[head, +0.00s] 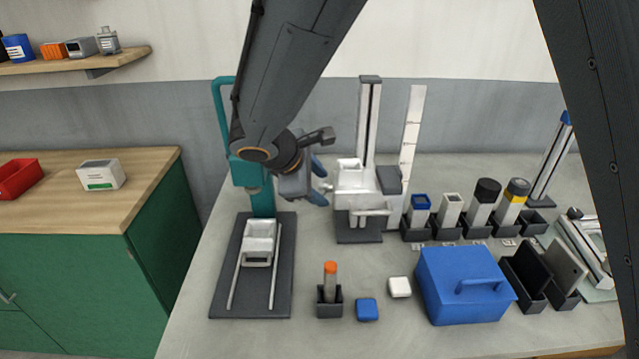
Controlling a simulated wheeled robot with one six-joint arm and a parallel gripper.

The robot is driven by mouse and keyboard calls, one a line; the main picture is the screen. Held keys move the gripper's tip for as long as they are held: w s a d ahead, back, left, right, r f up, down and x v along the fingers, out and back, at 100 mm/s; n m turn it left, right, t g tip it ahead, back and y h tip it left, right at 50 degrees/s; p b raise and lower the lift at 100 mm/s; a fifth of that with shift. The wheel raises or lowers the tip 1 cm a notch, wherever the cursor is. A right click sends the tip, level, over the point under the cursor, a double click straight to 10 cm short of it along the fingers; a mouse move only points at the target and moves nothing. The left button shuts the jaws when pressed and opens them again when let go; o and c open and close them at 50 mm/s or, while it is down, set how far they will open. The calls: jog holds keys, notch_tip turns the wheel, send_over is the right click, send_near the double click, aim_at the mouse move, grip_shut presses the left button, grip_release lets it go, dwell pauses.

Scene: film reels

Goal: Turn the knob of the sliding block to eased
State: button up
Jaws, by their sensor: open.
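A stand with an upright rail (375,118) rises behind the middle of the bench. A white sliding block (352,200) sits low on this rail, with a dark part (389,180) at its right. The block's knob is too small to make out, and its setting cannot be read. My gripper (320,182) points right, with its two blue fingertips apart and nothing seen between them. It is just left of the block, and I cannot tell whether it touches it. My arm hangs down from the top of the head view.
A teal stand (221,105) on a dark base is partly behind my arm. A blue box with a handle (463,290), an orange-capped tube (330,280) and small blocks stand in front. Several containers (482,200) line the right. Bare bench lies at the front.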

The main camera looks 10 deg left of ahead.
jog(key=c, duration=1.1)
jog(key=shift+o, duration=0.2)
jog(key=shift+r+g+p, duration=0.25)
jog(key=shift+g+p, duration=0.15)
jog(key=shift+p, duration=0.75)
jog(key=g+p, duration=0.1)
jog(key=p, duration=0.4)
jog(key=shift+w+r+g+p, duration=0.1)
jog(key=shift+w+g+p, duration=0.15)
jog(key=shift+g+p, duration=0.15)
jog(key=shift+w+a+n+g+h+p, duration=0.15)
jog(key=shift+n+g+h+p, duration=0.2)
jog(key=shift+g+p, duration=0.7)
jog(key=shift+t, duration=0.25)
jog(key=o, duration=1.1)
jog(key=shift+c, duration=0.2)
